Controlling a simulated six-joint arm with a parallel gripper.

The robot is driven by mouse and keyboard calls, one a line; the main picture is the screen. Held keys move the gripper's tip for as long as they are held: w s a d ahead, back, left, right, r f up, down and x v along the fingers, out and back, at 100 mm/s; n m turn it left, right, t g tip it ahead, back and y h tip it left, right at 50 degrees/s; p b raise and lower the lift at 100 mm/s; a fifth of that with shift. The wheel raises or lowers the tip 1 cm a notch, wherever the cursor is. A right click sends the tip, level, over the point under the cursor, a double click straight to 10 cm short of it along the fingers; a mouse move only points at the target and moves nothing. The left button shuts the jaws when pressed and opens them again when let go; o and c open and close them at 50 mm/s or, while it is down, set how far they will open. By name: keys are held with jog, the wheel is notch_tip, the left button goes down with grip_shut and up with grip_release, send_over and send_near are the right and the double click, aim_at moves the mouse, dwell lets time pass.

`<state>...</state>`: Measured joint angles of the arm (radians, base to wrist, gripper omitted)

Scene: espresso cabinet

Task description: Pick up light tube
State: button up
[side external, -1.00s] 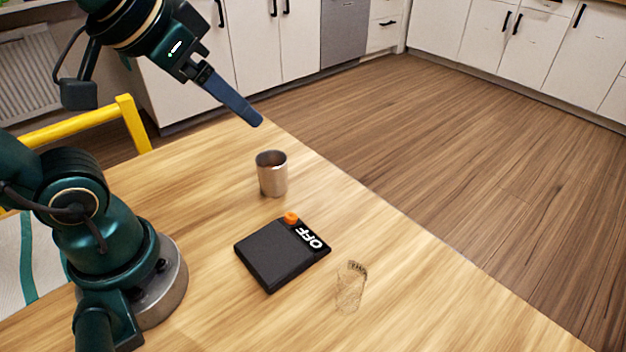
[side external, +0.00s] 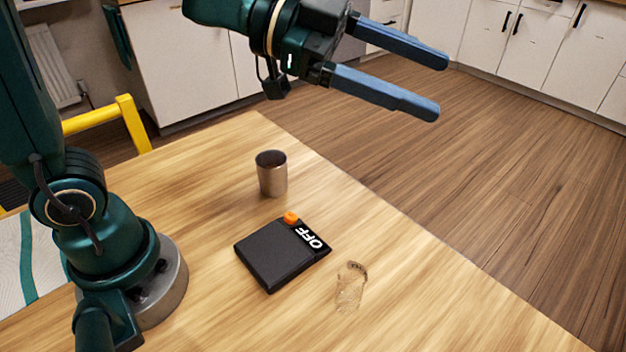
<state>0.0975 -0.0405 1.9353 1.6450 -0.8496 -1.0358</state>
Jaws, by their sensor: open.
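Two tube-like vessels stand on the wooden table: a brownish-grey metallic cup (side external: 272,176), open at the top, and a clear, see-through glass tube (side external: 350,288) nearer the front. Which one is the light tube, I cannot tell for sure. My gripper (side external: 440,84) is open and empty, with its two long blue fingers spread apart. It is raised high and points right, above and to the right of both vessels in the picture, touching neither.
A black flat device (side external: 277,256) with an orange knob (side external: 290,217) and an "OFF" label lies between the two vessels. The wooden table (side external: 430,300) is clear at the front right. A yellow chair (side external: 132,124) stands beyond the left edge, and white cabinets line the back.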

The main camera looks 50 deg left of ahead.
aim_at(344, 274)
jog(key=s+d+f+m+g, duration=0.1)
jog(key=s+f+m+g, duration=0.2)
jog(key=s+f+g, duration=0.4)
jog(key=shift+g, duration=0.6)
jog(key=f, duration=0.5)
jog(key=s+f, duration=0.1)
jog(key=f, duration=0.9)
jog(key=shift+s+f, duration=0.1)
jog(key=shift+s, duration=0.15)
jog(key=shift+d+f, duration=0.25)
jog(key=shift+f, duration=0.15)
jog(key=shift+x, duration=2.2)
grip_shut()
